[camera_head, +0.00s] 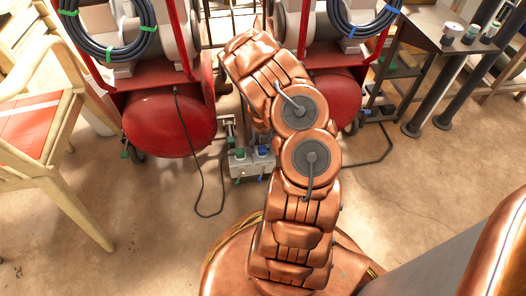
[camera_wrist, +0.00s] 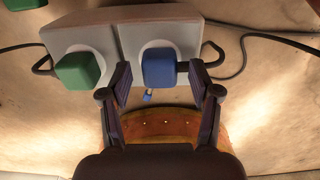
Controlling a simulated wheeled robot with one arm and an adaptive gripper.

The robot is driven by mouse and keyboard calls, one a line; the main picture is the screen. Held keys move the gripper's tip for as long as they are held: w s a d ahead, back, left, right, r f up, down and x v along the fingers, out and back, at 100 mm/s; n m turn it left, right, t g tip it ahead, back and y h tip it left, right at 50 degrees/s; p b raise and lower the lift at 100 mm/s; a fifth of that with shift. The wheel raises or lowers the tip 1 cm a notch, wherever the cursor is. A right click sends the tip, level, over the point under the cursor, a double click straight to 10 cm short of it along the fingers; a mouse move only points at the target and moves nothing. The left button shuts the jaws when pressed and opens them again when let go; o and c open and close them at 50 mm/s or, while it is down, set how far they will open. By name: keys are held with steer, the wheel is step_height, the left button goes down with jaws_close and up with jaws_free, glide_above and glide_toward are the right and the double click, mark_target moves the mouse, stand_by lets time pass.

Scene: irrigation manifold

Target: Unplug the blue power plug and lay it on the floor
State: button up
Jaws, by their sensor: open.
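The blue power plug (camera_wrist: 159,68) sits in the right socket of a pale grey outlet block (camera_wrist: 122,42). My gripper (camera_wrist: 160,80) is open, with one finger to the left and one to the right of the blue plug. Small gaps seem to show beside it. A green plug (camera_wrist: 79,70) sits in the left socket, left of my left finger. In the head view the outlet block (camera_head: 252,171) stands low between the red machines, with the blue plug (camera_head: 263,151) and the green plug (camera_head: 239,153) on top. My gripper is hidden there behind my arm.
Red tanks (camera_head: 168,124) with coiled hoses flank the outlet block. A black cable (camera_head: 200,190) loops on the floor to its left. A wooden chair (camera_head: 45,130) stands at left, a metal table (camera_head: 445,25) at upper right. Bare floor (camera_head: 150,205) is free at lower left.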

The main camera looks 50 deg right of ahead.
mark_target(263, 147)
steer(key=shift+f, duration=0.55)
steer(key=shift+s+d+b, duration=0.15)
steer(key=shift+b, duration=0.25)
stand_by(0.7)
steer(key=shift+c, duration=0.3)
jaws_close()
stand_by(0.4)
steer(key=shift+r, duration=0.15)
steer(key=shift+r+p, duration=1.15)
steer(key=shift+r, duration=1.65)
